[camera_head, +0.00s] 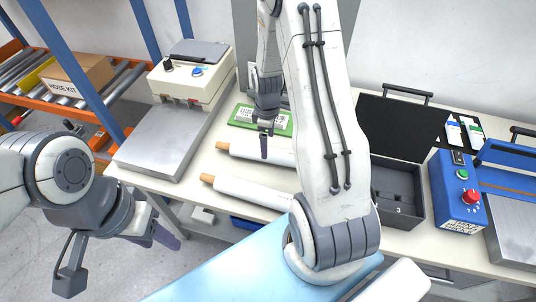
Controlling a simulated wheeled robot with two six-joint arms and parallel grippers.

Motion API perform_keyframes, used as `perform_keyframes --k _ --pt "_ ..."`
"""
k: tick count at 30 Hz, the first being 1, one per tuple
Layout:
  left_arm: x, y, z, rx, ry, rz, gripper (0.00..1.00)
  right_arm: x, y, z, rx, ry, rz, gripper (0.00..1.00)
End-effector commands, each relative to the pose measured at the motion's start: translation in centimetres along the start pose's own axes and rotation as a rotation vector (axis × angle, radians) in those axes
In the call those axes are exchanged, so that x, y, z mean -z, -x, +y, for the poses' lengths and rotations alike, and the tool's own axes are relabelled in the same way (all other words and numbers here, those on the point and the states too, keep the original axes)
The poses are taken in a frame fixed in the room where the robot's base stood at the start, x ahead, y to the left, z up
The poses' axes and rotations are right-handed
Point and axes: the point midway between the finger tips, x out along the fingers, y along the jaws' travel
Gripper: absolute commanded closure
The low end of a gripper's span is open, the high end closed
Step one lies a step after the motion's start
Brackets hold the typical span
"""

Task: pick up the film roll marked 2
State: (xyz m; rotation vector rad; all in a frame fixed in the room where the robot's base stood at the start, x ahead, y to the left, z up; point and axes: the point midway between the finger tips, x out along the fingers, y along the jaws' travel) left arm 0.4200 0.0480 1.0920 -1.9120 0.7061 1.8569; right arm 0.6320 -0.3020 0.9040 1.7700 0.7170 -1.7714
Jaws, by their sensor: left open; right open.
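Two white film rolls with orange ends lie on the table, partly hidden by my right arm. The farther roll (245,153) is just below the green board; the nearer roll (245,192) lies closer to the front edge. I cannot read a number on either, so I cannot tell which is marked 2. My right gripper (264,148) is open, pointing down, its fingers overlapping the farther roll in the picture; contact cannot be told. My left gripper (160,236) is open and empty, off the table's front left.
A green board (244,121) lies behind the rolls. A metal plate (160,145) and a white device (186,85) stand left. An open black case (410,215), a blue control box (455,200) and a blue-framed machine (510,185) stand right. An orange roller rack (100,135) is far left.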

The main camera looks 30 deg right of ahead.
Motion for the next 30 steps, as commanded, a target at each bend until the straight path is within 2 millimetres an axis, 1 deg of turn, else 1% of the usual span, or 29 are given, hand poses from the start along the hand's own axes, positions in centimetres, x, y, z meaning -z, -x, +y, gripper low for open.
perform_keyframes --k 1,3,9,14,15,18,21,27,28,29,30 --pt "0.0 0.2 0.0 0.0 0.0 0.0 0.5 0.0 -0.7 -0.1 0.003 0.0 -0.001 0.0" --pt "0.0 0.2 0.0 0.0 0.0 0.0 0.5 0.0 -1.4 -0.1 0.002 0.0 -0.001 0.0" --pt "0.0 0.7 0.1 0.0 0.0 0.0 0.5 -0.1 -2.7 0.0 0.002 -0.001 -0.001 0.0" --pt "0.1 1.5 0.1 0.0 0.0 0.0 0.5 -0.5 -4.8 0.2 0.003 0.0 -0.001 0.0" --pt "0.1 1.5 0.1 0.0 0.0 0.0 0.5 -0.5 -5.5 0.2 0.004 0.001 -0.002 0.0" --pt "0.1 1.7 0.1 0.0 0.0 0.0 0.5 -0.4 -6.5 0.3 0.001 0.0 0.0 0.0" --pt "0.1 1.7 0.1 0.0 0.0 0.0 0.5 -0.4 -7.0 0.3 0.0 0.0 0.0 0.0" --pt "0.1 1.6 0.1 0.0 0.0 0.0 0.5 -0.4 -7.1 0.3 -0.001 -0.001 0.001 0.0" --pt "0.1 1.6 0.1 0.0 0.0 0.0 0.5 -0.4 -7.1 0.3 -0.001 -0.001 0.001 0.04" --pt "0.1 1.6 0.1 0.0 0.0 0.0 0.5 -0.4 -7.1 0.3 -0.001 -0.001 0.001 0.15" --pt "0.1 1.6 0.1 0.0 0.0 0.0 0.5 -0.4 -7.1 0.3 -0.001 -0.001 0.001 0.31"
